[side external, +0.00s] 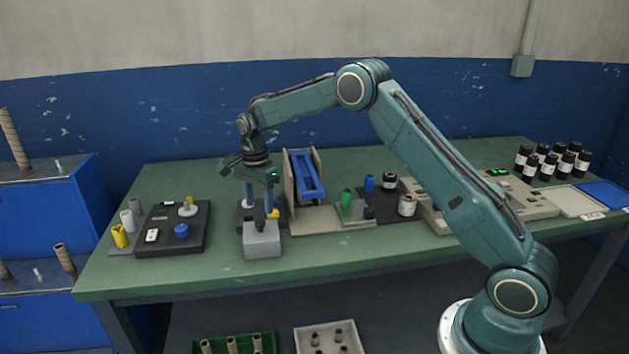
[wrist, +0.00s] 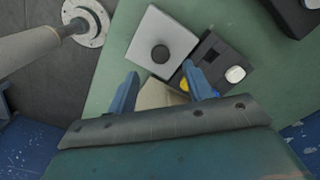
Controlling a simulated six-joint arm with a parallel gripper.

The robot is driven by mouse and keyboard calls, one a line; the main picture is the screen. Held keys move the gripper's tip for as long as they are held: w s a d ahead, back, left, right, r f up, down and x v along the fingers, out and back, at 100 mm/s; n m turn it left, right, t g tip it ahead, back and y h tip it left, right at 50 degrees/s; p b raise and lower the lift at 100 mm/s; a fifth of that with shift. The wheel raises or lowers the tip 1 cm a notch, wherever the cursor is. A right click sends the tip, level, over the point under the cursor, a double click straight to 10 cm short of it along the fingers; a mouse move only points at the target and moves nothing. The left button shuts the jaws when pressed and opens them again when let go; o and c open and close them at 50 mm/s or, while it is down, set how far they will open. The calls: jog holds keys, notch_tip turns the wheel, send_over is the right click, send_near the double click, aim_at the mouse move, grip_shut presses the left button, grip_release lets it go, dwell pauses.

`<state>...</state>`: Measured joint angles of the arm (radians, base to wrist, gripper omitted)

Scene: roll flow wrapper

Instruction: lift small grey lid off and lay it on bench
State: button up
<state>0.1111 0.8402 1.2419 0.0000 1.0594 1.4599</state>
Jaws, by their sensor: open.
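The small grey lid (side external: 262,238) is a light grey square piece with a dark round knob on top, near the front edge of the bench (side external: 200,273). I cannot tell where the lid ends and any box under it begins. In the wrist view the lid (wrist: 145,38) shows from above, with its knob uncovered. My gripper (side external: 259,205) is open and points down above the lid's back part. In the wrist view my gripper (wrist: 161,69) has its two blue fingers apart, at the lid's near edge, with nothing between them that I see held.
A dark unit with a yellow part (side external: 273,213) stands right behind the lid. A black panel with a blue knob (side external: 181,231) is to the left. A wooden stand with a blue chute (side external: 305,174) is behind right.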

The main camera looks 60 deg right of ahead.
aim_at(260, 221)
jog(key=shift+f, duration=0.2)
jog(key=shift+a+f, duration=0.1)
jog(key=shift+f, duration=2.45)
jog(key=c, duration=1.1)
jog(key=shift+o, duration=0.2)
jog(key=shift+w, duration=0.1)
notch_tip(260, 221, up, 20)
